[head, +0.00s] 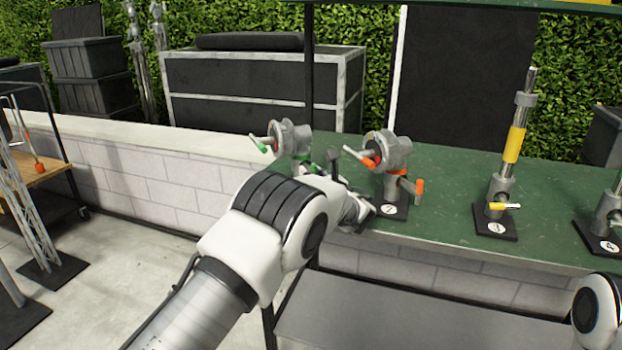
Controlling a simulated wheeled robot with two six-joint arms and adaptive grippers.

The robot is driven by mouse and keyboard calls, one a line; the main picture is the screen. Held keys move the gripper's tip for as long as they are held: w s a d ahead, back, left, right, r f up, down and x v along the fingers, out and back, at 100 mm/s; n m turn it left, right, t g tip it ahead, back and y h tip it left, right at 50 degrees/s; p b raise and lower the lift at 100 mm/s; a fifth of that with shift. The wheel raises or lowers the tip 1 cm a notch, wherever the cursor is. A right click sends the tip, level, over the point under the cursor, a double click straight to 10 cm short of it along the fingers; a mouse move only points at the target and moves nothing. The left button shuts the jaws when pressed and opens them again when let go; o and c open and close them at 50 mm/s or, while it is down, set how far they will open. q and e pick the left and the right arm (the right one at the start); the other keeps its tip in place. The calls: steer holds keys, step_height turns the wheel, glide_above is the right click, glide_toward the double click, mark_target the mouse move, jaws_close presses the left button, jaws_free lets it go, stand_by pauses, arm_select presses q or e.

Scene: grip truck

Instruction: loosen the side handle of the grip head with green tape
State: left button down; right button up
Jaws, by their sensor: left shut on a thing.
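The grip head with green tape (289,138) stands at the left end of the green table, a green-tipped handle (262,145) sticking out to its left. Its lower part and base are mostly hidden behind my left arm. A bit of green tape (314,168) shows low on its right side, beside my left gripper (345,190). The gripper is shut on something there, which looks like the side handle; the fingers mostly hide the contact. My right gripper is out of view; only a white part of my right arm shows at the lower right edge.
A grip head with orange tape (390,150) stands close right of my left gripper. A post with yellow tape (514,145) and another stand (606,222) are farther right on the green table (450,190). A low block wall (150,165) lies to the left.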

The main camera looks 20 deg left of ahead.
arm_select(q)
steer(key=n+b, duration=0.2)
steer(key=b, duration=0.2)
steer(key=n+b, duration=0.3)
steer(key=b, duration=0.1)
steer(key=f+n+b, duration=0.1)
steer(key=n+b, duration=0.1)
steer(key=b, duration=0.3)
steer(key=shift+n, duration=0.4)
steer(key=n+b, duration=0.8)
steer(key=b, duration=0.1)
steer(key=shift+r+b, duration=0.2)
steer(key=shift+b, duration=0.15)
steer(key=n+b, duration=0.3)
steer(key=shift+n, duration=0.4)
steer(key=n+b, duration=0.2)
steer(key=n, duration=0.1)
steer(key=shift+r+n, duration=0.15)
steer(key=shift+n, duration=0.15)
steer(key=n+b, duration=0.1)
steer(key=n, duration=0.2)
steer(key=shift+r+b, duration=0.1)
steer(key=shift+b, duration=0.2)
steer(key=shift+n+b, duration=0.45)
steer(key=shift+n, duration=1.35)
steer(key=shift+r, duration=0.1)
